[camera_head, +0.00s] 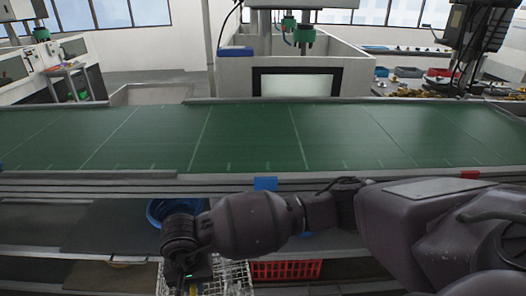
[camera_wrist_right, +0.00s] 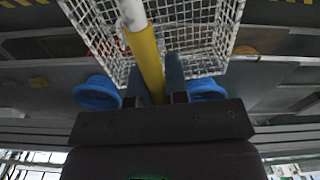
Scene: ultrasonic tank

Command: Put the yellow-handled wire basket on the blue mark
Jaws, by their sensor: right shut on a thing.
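My right gripper (camera_wrist_right: 153,82) is shut on the yellow handle (camera_wrist_right: 146,58) of the white wire basket (camera_wrist_right: 205,28). In the head view the basket (camera_head: 232,276) hangs low at the bottom edge, in front of the conveyor, partly hidden by my right wrist and cut off by the frame. My right gripper (camera_head: 187,284) points down there. A small blue mark (camera_head: 265,184) sits on the front rail of the green conveyor, above and to the right of the basket in the picture. My left gripper is not in view.
The green conveyor belt (camera_head: 250,135) is clear. A red mark (camera_head: 470,174) is on its rail at right. A blue bowl (camera_head: 160,211) stands on the shelf below, partly behind my wrist. A red crate (camera_head: 286,270) is lower down. Blue round shapes (camera_wrist_right: 97,92) flank the gripper in the wrist view.

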